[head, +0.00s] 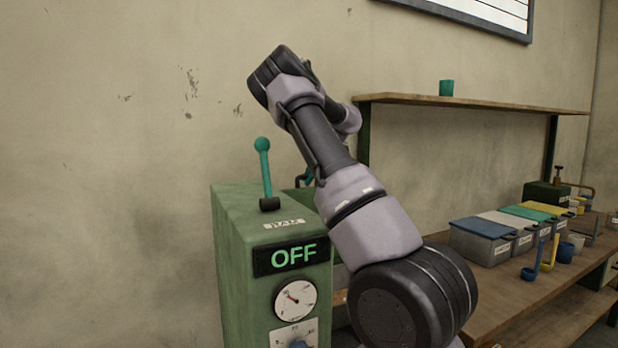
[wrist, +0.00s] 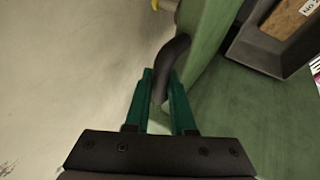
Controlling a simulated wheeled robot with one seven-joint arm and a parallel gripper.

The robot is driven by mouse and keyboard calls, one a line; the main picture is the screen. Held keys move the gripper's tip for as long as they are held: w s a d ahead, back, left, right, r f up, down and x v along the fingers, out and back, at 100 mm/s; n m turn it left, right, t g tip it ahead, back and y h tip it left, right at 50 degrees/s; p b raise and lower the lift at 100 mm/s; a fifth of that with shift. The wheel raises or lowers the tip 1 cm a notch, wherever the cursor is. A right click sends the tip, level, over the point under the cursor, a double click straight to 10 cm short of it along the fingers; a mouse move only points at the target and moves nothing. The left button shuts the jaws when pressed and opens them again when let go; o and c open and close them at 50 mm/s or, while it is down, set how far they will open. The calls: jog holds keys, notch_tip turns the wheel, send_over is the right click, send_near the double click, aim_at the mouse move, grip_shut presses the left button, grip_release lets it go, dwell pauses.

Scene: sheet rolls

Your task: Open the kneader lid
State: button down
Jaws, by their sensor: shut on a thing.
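In the wrist view, my gripper (wrist: 160,78) has its two green fingers shut on a curved black handle (wrist: 176,50). The handle sits on the edge of a green panel (wrist: 208,30), which appears to be the kneader lid. The panel stands steeply in that picture; how far it is open I cannot tell. In the head view, the green machine (head: 235,250) stands beside my arm, with an OFF display and dials. My arm hides most of what lies behind it, and my gripper cannot be made out clearly there.
A teal-knobbed lever (head: 264,170) rises from the machine's top. A wooden shelf (head: 480,101) holds a green cup (head: 446,88). To the right, a bench (head: 490,310) carries lidded bins (head: 483,242) and blue and yellow scoops. In the wrist view, a dark-framed box (wrist: 270,45) lies at upper right.

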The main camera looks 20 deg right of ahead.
jog(key=shift+a+f, duration=0.1)
jog(key=c, duration=0.8)
grip_release()
jog(key=shift+o, duration=0.2)
jog(key=v, duration=1.1)
jog(key=shift+w, duration=0.15)
